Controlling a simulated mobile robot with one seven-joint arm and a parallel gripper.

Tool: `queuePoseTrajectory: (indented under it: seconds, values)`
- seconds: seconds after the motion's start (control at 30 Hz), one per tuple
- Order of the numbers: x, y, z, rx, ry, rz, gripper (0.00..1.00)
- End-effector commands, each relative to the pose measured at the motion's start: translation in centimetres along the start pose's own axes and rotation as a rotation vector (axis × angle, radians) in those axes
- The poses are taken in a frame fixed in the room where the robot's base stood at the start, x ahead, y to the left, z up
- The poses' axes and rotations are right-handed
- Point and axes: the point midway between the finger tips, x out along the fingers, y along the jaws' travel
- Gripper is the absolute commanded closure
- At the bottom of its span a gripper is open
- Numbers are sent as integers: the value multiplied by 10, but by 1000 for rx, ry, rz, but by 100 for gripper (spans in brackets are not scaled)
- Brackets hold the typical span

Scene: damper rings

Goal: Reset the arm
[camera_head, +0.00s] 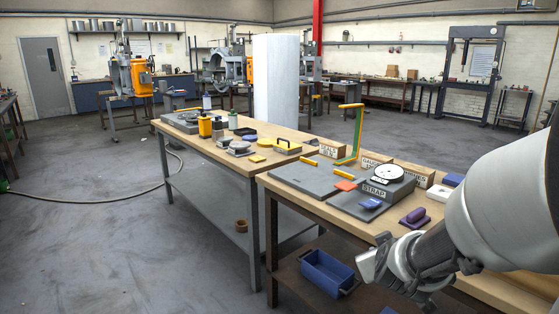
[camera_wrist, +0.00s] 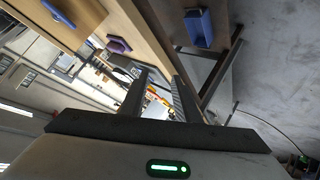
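My arm reaches in from the right edge in the head view. My gripper (camera_head: 372,262) hangs beside the front edge of the near bench, low and right of centre. In the wrist view my gripper (camera_wrist: 158,78) shows two dark fingers standing apart with nothing between them. The wrist view is tilted, with the bench running along its upper left and the floor at the right.
A second bench (camera_head: 172,129) stands behind. The floor at left (camera_head: 110,240) is mostly clear.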

Motion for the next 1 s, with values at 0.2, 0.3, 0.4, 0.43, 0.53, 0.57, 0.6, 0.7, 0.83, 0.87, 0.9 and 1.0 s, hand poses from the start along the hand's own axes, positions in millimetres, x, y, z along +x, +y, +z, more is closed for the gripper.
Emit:
queuePoseTrajectory:
  seconds: [0.2, 0.3, 0.4, 0.43, 0.53, 0.57, 0.6, 0.7, 0.83, 0.87, 0.9, 1.0]
  values:
    - [-104, -57, -20, 197, -102, -319, 71]
    - [-143, -67, -10, 236, -184, -372, 71]
    - [-176, -71, 5, 264, -264, -389, 71]
    - [-185, -71, 9, 272, -287, -388, 71]
    - [-214, -70, 26, 296, -363, -376, 71]
    - [-222, -69, 31, 304, -384, -367, 71]
    - [-233, -68, 39, 315, -414, -355, 71]
    - [-255, -55, 29, 327, -450, -341, 71]
    - [-268, -43, 9, 326, -451, -343, 71]
    - [-272, -40, 4, 326, -450, -344, 71]
    - [-277, -36, -3, 326, -450, -344, 71]
    - [-291, -24, -23, 326, -450, -344, 71]
